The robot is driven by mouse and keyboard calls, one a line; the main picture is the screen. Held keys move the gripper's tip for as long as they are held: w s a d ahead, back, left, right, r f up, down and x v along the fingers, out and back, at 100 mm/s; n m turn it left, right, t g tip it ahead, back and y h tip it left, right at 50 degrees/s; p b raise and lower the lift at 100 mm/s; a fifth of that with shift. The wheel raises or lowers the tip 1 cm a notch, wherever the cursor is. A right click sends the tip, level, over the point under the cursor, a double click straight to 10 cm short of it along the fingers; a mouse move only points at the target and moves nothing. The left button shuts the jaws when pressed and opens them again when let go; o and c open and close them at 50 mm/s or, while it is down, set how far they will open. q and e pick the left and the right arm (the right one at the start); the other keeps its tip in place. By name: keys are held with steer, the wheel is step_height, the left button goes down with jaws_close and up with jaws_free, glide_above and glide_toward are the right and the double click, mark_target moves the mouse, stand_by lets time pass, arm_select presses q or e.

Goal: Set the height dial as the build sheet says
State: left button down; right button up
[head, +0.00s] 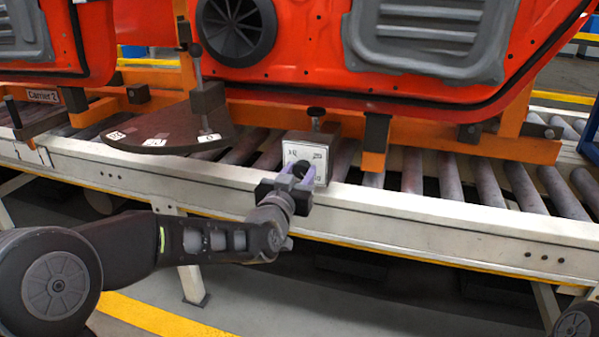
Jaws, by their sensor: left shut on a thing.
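The height dial (312,153) is a small box with a white, marked face on the near rail of the conveyor. Its dark knob sits low on the face, partly hidden by my gripper. The face marks are too small to read surely. My left gripper (297,177) reaches up from the lower left and is shut on the dial knob. The knob's pointer cannot be made out. No build sheet can be made out in this view. My right gripper is not in view.
A dark quarter-round plate (165,128) with white labels and an upright lever (199,85) stands left of the dial. Orange-red door panels (310,55) hang close above. A black-topped screw (316,114) rises behind the dial. The pale conveyor rail (430,222) runs across; rollers lie behind.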

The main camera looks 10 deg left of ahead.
arm_select(q)
steer(key=shift+f, duration=0.1)
steer(key=c, duration=0.9)
jaws_free()
steer(key=s+p, duration=0.1)
steer(key=s, duration=0.6)
steer(key=shift+s+a+p, duration=0.25)
steer(key=shift+s+p, duration=0.05)
steer(key=shift+s, duration=0.1)
